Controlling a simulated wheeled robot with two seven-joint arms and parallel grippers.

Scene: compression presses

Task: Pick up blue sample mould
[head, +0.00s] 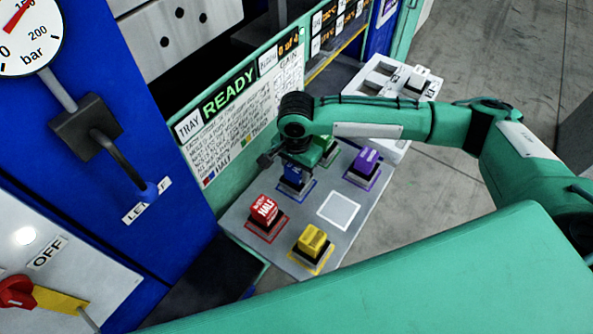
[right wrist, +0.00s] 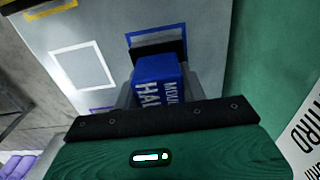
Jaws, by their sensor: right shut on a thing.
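The blue sample mould (head: 292,174) is a small blue block with white lettering, in the blue outline on the grey tray (head: 283,252). It also shows in the right wrist view (right wrist: 157,72), between the fingers. My right gripper (head: 288,163) reaches down over it from above and is shut on it. Its fingers are mostly hidden in the head view. I cannot tell whether the mould is clear of the tray. My left gripper is not in view.
A red mould (head: 264,209), a yellow mould (head: 312,241), a purple mould (head: 366,161) and a partly hidden green mould (head: 325,145) stand close by. A white outlined square (head: 340,210) is empty. A green panel with a READY display (head: 230,92) rises behind the tray.

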